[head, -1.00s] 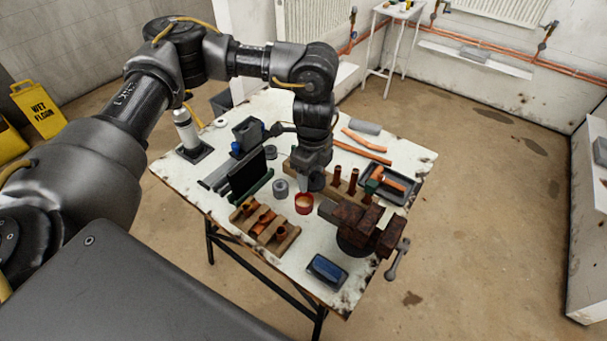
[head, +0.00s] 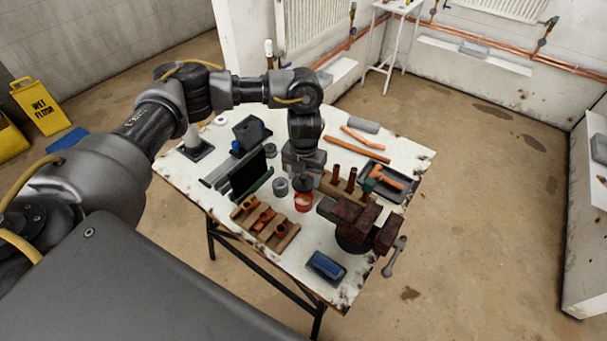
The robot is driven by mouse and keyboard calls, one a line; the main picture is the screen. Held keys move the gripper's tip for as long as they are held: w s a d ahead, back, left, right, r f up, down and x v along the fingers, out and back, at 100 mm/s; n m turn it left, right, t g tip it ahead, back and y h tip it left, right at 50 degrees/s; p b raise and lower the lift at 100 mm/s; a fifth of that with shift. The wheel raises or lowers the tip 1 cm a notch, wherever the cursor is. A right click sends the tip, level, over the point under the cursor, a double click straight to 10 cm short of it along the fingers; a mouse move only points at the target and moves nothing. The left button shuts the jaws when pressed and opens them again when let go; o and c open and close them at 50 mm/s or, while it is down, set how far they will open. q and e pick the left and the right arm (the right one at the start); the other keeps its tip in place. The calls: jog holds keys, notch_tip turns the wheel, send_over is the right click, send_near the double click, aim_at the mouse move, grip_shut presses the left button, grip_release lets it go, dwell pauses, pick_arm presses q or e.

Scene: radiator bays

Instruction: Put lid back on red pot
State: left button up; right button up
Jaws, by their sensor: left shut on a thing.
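The small red pot (head: 303,204) stands on the white worktable, front of centre, with a little of its pale inside showing. My left gripper (head: 303,176) comes down from above and is shut on a dark lid (head: 303,185). The lid is directly over or at the pot's rim in this view. I cannot tell whether it touches the pot. The gripper hides part of the lid and the fingertips are hard to make out. My right gripper is not in view.
A grey tin (head: 280,187) stands close left of the pot. A wooden rack (head: 280,240) with copper fittings lies front left. A rusty vise (head: 355,222) is close on the right, with upright copper pipes behind it. A blue box (head: 326,267) lies near the front edge.

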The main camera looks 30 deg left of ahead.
pick_arm(q)
jog(key=shift+f, duration=0.1)
jog(key=shift+f, duration=0.15)
notch_tip(320, 180, down, 4)
jog(key=b, duration=0.4)
jog(key=shift+f, duration=0.1)
jog(key=shift+f+b, duration=0.85)
jog(key=shift+f, duration=0.05)
jog(key=shift+w, duration=0.15)
dwell(0.5)
jog(key=shift+f, duration=0.15)
dwell(0.6)
dwell(0.5)
